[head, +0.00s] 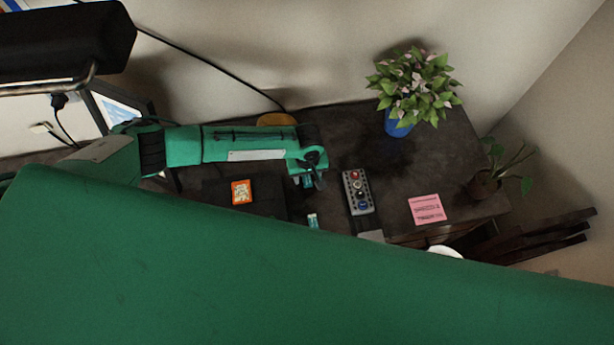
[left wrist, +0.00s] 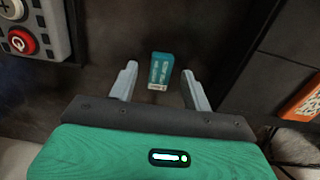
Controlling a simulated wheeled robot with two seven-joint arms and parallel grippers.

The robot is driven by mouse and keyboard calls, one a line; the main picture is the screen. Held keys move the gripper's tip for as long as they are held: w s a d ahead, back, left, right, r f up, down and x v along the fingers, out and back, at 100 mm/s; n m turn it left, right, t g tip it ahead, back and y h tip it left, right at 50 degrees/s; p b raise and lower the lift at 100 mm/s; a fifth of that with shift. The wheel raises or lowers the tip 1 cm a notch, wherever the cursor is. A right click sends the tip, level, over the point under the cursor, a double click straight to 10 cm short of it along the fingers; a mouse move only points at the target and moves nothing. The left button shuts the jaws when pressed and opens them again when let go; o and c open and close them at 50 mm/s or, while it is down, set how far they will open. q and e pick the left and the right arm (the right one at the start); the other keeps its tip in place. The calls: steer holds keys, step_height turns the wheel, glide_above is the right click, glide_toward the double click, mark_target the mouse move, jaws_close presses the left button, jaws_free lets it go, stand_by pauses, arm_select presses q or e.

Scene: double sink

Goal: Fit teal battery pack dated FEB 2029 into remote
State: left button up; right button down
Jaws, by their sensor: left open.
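A grey remote (head: 358,192) with coloured round buttons lies on the dark desk; its edge also shows at the upper left of the left wrist view (left wrist: 38,35). My left gripper (head: 310,183) is left of the remote. In the left wrist view its two fingers (left wrist: 160,82) are apart, with a teal battery pack (left wrist: 160,71) showing between and beyond their tips. I cannot tell whether they touch it; its small print is unreadable. A teal item (head: 307,181) shows by the gripper, and another teal pack (head: 313,220) lies nearer me. My right gripper is not in view.
An orange card (head: 242,192) lies left of the gripper. A pink note (head: 426,209) lies right of the remote, and a flat grey piece (head: 371,236) is just below it. A blue flowerpot (head: 398,125) stands behind. My green arm hides the front.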

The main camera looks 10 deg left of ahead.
arm_select(q)
steer(key=shift+f, duration=0.4)
steer(key=c, duration=1.1)
steer(key=shift+o, duration=0.2)
steer(key=shift+r, duration=0.1)
